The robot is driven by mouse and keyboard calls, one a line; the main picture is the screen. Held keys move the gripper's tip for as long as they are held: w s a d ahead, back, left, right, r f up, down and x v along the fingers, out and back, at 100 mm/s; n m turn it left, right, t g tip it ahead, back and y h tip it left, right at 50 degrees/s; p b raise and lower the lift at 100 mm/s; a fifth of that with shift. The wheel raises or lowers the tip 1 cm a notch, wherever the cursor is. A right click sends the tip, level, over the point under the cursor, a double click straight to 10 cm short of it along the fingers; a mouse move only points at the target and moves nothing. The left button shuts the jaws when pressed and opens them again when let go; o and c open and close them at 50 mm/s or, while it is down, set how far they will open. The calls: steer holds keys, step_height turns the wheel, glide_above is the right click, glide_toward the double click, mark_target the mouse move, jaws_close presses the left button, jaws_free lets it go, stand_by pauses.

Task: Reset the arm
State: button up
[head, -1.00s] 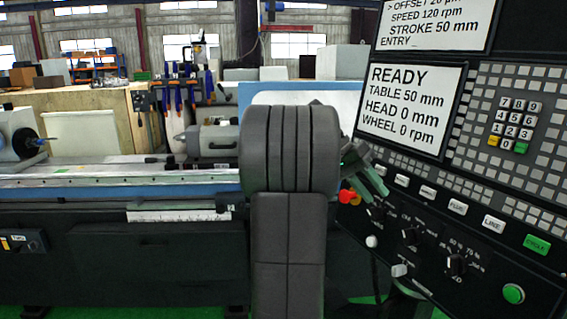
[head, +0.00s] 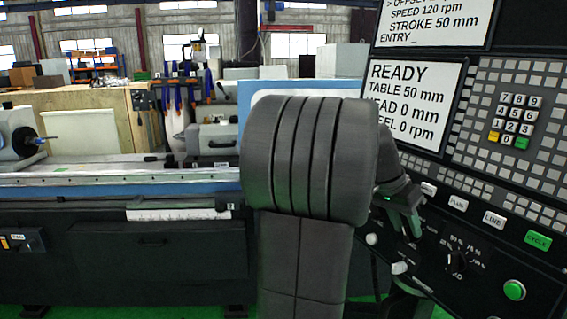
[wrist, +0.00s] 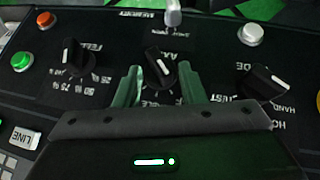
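My gripper (head: 408,218) is in front of the lower control panel (head: 480,225), at the right of the head view. In the wrist view, the two grey-green fingers of my gripper (wrist: 160,80) stand apart with nothing between their pads that I can see held. A black knob with a white pointer (wrist: 158,66) shows just beyond and between the fingertips. I cannot tell how far the fingertips are from the panel. My arm hides part of the panel and screen in the head view.
The wrist view shows a left knob (wrist: 75,57), a right knob (wrist: 264,82), a red button (wrist: 45,19), a white button (wrist: 251,34) and a toggle lever (wrist: 172,14). The READY screen (head: 416,98) and keypad (head: 513,120) are above. The grinder table (head: 100,176) lies left.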

steer(key=shift+s+d+f+m+t+y+b, duration=0.1)
steer(key=shift+s+m+t+y+b, duration=0.15)
steer(key=shift+t+b, duration=0.3)
steer(key=shift+s+d+m+t+y+b, duration=0.1)
steer(key=shift+s+m+t+y+b, duration=0.05)
steer(key=shift+m+t+y+b, duration=0.35)
steer(key=v, duration=1.3)
steer(key=shift+a+p, duration=0.25)
steer(key=shift+p, duration=0.15)
steer(key=shift+w+n, duration=0.1)
steer(key=shift+n, duration=0.15)
